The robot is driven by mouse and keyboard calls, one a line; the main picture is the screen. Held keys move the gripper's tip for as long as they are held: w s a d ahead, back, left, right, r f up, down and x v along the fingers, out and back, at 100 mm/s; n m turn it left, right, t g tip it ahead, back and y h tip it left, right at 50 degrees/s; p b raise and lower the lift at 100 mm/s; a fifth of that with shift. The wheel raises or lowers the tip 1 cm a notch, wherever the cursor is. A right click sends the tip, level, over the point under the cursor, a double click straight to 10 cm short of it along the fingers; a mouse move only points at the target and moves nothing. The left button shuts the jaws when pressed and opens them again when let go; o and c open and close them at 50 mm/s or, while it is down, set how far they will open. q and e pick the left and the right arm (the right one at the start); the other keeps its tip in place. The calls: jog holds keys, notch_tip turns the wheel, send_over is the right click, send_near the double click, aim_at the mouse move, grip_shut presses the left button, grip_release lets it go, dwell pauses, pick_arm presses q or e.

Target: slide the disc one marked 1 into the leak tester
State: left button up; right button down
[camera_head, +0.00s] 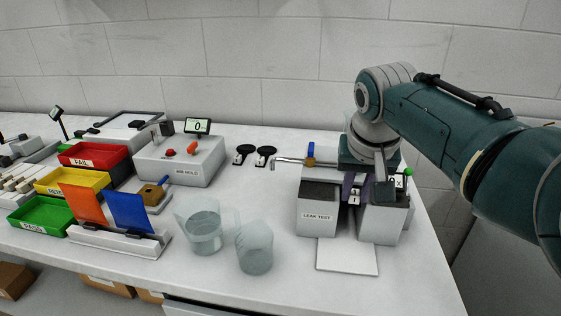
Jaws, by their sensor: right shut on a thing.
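The leak tester (317,222) is a grey block unit labelled LEAK TEST at the right of the bench, with a gap between its two front blocks. My right gripper (366,188) is over this gap, shut on a small piece with a white tag, which I take to be disc one (354,197). The tag shows a dark mark, apparently a 1. The rest of the disc is hidden by the gripper and tester, so I cannot tell how far in it sits. My left gripper is not in view.
Two black discs with white tags (245,150) lie on the bench left of the tester. Two clear beakers (254,248) stand in front. A grey box with a display (181,160) and red, yellow and green trays (95,155) are further left. A white plate (347,256) lies before the tester.

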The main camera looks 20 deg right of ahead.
jog(key=shift+p, duration=0.3)
dwell(0.5)
jog(key=c, duration=0.7)
grip_release()
jog(key=shift+r, duration=0.25)
jog(key=p+v, duration=0.3)
jog(key=v, duration=0.6)
jog(key=shift+s+a+r, duration=0.1)
jog(key=shift+r, duration=0.1)
